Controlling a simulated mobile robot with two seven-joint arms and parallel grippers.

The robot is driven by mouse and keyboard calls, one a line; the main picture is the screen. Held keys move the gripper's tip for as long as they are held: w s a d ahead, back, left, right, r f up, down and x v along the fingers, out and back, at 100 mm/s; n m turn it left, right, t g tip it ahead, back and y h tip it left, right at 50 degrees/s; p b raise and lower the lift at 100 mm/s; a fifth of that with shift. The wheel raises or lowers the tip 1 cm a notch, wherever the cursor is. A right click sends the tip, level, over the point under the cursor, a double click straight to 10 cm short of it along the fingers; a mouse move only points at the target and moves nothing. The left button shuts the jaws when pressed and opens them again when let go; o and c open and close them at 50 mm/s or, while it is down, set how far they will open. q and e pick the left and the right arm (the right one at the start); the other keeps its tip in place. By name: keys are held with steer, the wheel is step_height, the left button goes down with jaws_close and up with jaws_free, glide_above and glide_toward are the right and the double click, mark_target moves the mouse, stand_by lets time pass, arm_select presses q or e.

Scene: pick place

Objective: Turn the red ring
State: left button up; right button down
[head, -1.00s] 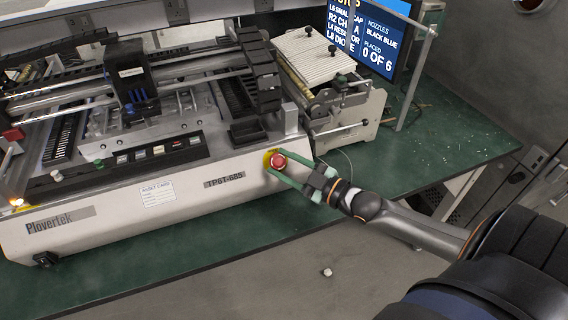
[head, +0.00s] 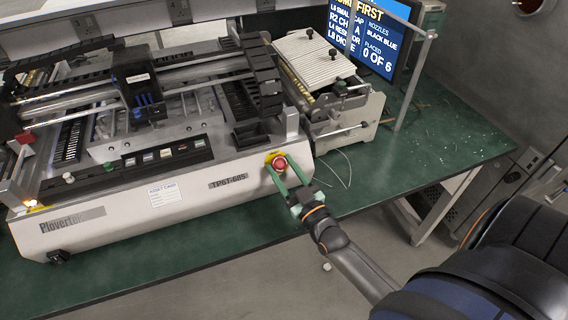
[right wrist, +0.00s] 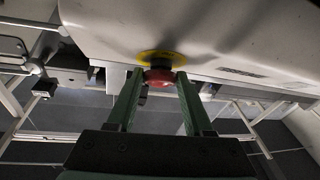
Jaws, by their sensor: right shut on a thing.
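The red ring is a red mushroom-shaped knob (head: 280,163) on a yellow round plate, on the front right corner of the white machine (head: 130,215). In the right wrist view the red knob (right wrist: 160,77) sits between my green fingertips, below the yellow plate (right wrist: 161,58). My right gripper (head: 283,174) is shut on the red knob, one finger on each side of it. It also shows in the right wrist view (right wrist: 158,88). My left gripper is in no view.
The machine stands on a green table (head: 440,140). A smaller feeder unit (head: 345,108) stands right of the knob, with a loose cable in front. A screen (head: 385,40) stands behind. The table's right part is mostly clear.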

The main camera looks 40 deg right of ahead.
steer(key=shift+a+m+h+p, duration=0.15)
steer(key=shift+m+h+p, duration=0.15)
steer(key=shift+m+h, duration=0.85)
steer(key=shift+f+m, duration=0.1)
steer(key=shift+m, duration=0.25)
steer(key=shift+c, duration=1.4)
jaws_free()
steer(key=p+v, duration=0.2)
steer(key=v, duration=1)
steer(key=shift+s, duration=0.2)
steer(key=shift+a, duration=0.1)
